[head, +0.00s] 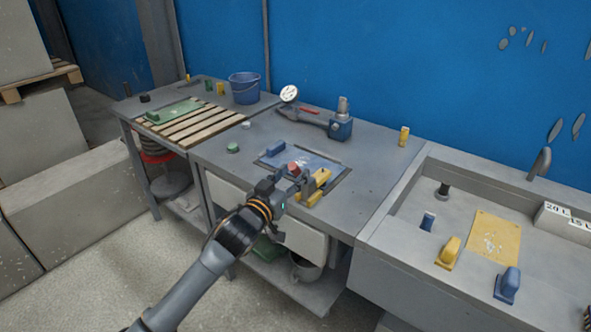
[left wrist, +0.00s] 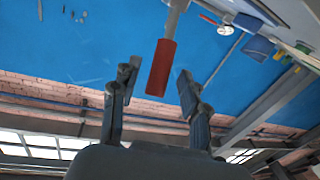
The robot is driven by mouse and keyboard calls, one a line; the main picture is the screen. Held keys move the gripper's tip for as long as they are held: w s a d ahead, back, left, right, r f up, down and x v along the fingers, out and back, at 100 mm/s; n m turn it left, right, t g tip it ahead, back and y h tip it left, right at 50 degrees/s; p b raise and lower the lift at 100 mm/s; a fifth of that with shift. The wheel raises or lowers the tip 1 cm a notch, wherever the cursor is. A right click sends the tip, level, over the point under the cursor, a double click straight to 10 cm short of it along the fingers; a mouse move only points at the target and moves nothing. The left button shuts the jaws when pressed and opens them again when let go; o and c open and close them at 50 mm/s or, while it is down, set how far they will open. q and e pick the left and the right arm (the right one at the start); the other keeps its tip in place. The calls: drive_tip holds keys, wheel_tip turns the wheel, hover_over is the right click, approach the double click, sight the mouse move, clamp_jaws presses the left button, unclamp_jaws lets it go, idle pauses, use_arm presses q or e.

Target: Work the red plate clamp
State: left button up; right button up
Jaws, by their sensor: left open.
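The red plate clamp (head: 293,167) shows as a small red end at the near edge of the blue panel (head: 322,168), partly hidden by my gripper. In the left wrist view its red handle (left wrist: 160,68) hangs from a grey stem, with its lower end between my fingers. My left gripper (head: 285,179) is at the front of the middle bench, close to the red handle. It also shows in the left wrist view (left wrist: 156,82), open, with a gap on both sides of the handle. My right gripper is not in view.
A yellow block (head: 318,181) stands right beside my left gripper, and a blue block (head: 275,149) sits at the panel's left. A blue tool (head: 340,126) and a gauge (head: 289,93) are behind. A sink bench (head: 400,245) stands at the right.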

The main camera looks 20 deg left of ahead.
use_arm(q)
drive_tip(key=shift+w+d, duration=0.2)
drive_tip(key=shift+w, duration=0.85)
clamp_jaws()
